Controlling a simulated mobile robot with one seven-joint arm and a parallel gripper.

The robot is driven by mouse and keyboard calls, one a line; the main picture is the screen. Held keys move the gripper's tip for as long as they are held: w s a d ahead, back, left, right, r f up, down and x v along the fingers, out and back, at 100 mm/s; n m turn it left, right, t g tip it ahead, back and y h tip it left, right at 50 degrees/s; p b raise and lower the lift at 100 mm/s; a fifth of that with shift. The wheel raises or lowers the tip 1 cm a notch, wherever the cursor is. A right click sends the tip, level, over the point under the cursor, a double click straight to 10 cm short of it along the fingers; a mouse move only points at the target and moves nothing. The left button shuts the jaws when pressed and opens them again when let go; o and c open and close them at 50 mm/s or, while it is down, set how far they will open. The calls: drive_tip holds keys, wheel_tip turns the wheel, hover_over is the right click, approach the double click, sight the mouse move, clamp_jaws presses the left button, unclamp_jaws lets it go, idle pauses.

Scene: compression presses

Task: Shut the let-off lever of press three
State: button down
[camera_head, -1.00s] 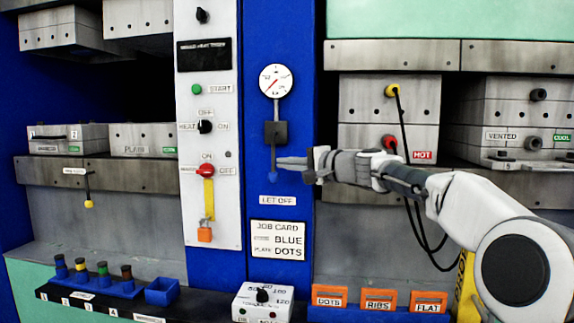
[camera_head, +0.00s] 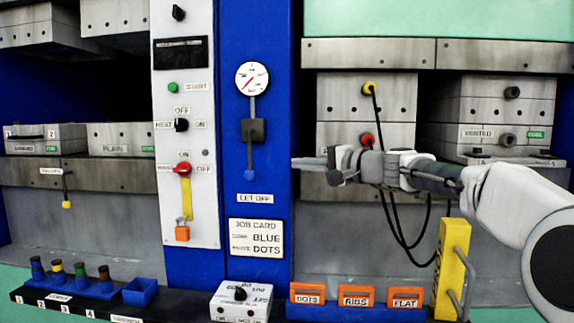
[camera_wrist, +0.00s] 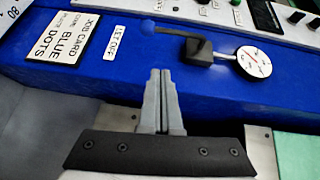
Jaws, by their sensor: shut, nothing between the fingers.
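My gripper (camera_head: 296,162) is shut and empty, to the right of the lever at about knob height, with a clear gap. Its fingers (camera_wrist: 161,76) are together in the wrist view. No press number is readable here.
A white panel (camera_head: 187,75) with knobs and an orange padlock (camera_head: 182,234) stands left of the column. A job card (camera_head: 256,238) is below the label. Black cables (camera_head: 411,245) hang under my arm. A yellow handled block (camera_head: 453,270) stands at lower right.

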drive_tip(key=shift+v, duration=1.45)
drive_tip(key=shift+f, duration=0.1)
drive_tip(key=s+f+n+g+h, duration=0.2)
drive_tip(key=s+f+h, duration=0.4)
drive_tip(key=s+f, duration=0.45)
drive_tip(key=s+d+f+n+g+h, duration=0.1)
drive_tip(key=s+d+f+n+h, duration=0.3)
drive_tip(key=s, duration=0.6)
drive_tip(key=s+d+f+m+g+h, duration=0.1)
drive_tip(key=s+d+f, duration=0.5)
drive_tip(key=s, duration=0.3)
drive_tip(key=s+d+f+n+g+h, duration=0.1)
drive_tip(key=s+d+f+n+h, duration=0.3)
drive_tip(key=s, duration=0.6)
wheel_tip(320, 180, up, 21)
drive_tip(key=m+y+p, duration=0.1)
drive_tip(key=m+p, duration=0.1)
drive_tip(key=p, duration=2)
drive_tip(key=shift+w+d+r, duration=0.2)
drive_tip(key=shift+w+d, duration=0.15)
